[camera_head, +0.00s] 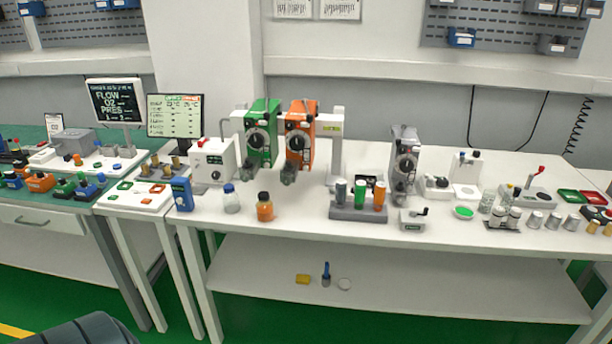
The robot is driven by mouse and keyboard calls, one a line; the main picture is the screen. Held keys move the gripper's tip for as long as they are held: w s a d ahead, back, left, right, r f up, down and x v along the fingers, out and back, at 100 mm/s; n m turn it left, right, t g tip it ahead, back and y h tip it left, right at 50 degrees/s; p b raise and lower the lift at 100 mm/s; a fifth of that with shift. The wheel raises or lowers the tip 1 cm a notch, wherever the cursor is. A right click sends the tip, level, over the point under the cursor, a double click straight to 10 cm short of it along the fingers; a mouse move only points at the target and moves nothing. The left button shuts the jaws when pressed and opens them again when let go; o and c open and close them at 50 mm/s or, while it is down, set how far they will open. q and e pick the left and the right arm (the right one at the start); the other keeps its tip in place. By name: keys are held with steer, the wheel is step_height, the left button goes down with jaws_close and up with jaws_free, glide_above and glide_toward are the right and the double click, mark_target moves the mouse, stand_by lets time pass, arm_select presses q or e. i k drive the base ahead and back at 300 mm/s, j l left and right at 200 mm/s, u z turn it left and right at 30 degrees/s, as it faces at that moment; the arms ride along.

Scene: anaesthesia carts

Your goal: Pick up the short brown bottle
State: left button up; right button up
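A short orange-brown bottle (265,212) with a dark cap stands upright near the front edge of the white table (290,200), left of the table's middle. A clear bottle with a blue cap (231,203) stands just left of it, with a small gap between them. Neither of my grippers is in view.
Behind the bottles stand a white box unit (214,163), a green vaporizer (262,135) and an orange vaporizer (299,138). To the right is a grey rack (357,212) with several cylinders. The table strip between bottle and rack is clear. A lower shelf (420,290) holds small items.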

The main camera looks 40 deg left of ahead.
mark_target(265, 209)
steer(key=u, duration=1.55)
steer(key=i+j+z, duration=0.5)
steer(key=j, duration=0.15)
steer(key=i+j+z, duration=0.1)
steer(key=j+z, duration=0.15)
steer(key=i+j+z, duration=0.1)
steer(key=j+z, duration=0.15)
steer(key=j, duration=0.3)
